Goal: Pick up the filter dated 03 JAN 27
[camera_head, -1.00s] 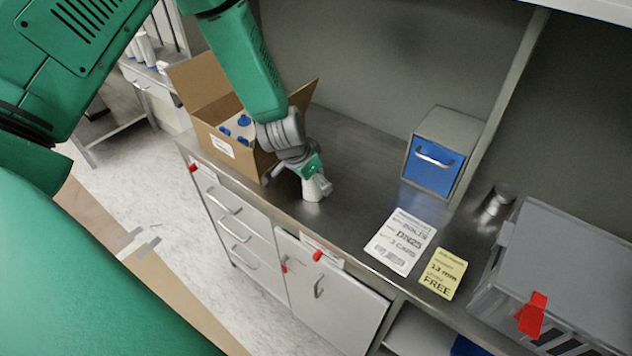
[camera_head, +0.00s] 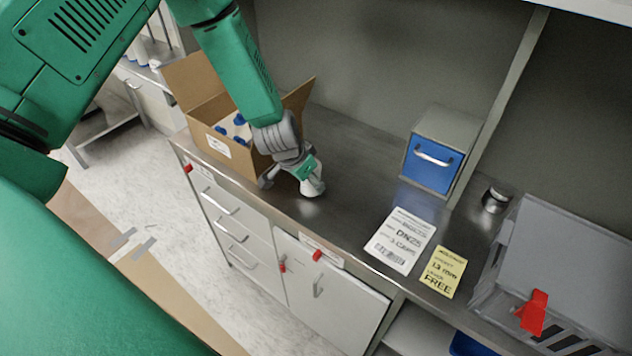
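No date reading 03 JAN 27 is legible, so I cannot pick out that filter. An open cardboard box (camera_head: 197,105) on the bench holds several white items with blue tops (camera_head: 240,119). A small white label on the box front is too small to read. My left gripper (camera_head: 290,185) points down just right of the box, low over the steel bench. Its fingers look apart. A pale piece at the right finger may be the fingertip or a small object; I cannot tell which. My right gripper is not in view.
On the steel bench (camera_head: 345,150) stand a blue-fronted drawer box (camera_head: 434,165), a white printed sheet (camera_head: 400,240), a yellow card (camera_head: 443,272), a small metal cylinder (camera_head: 495,199) and a grey case with a red latch (camera_head: 570,260). The bench between gripper and drawer box is clear.

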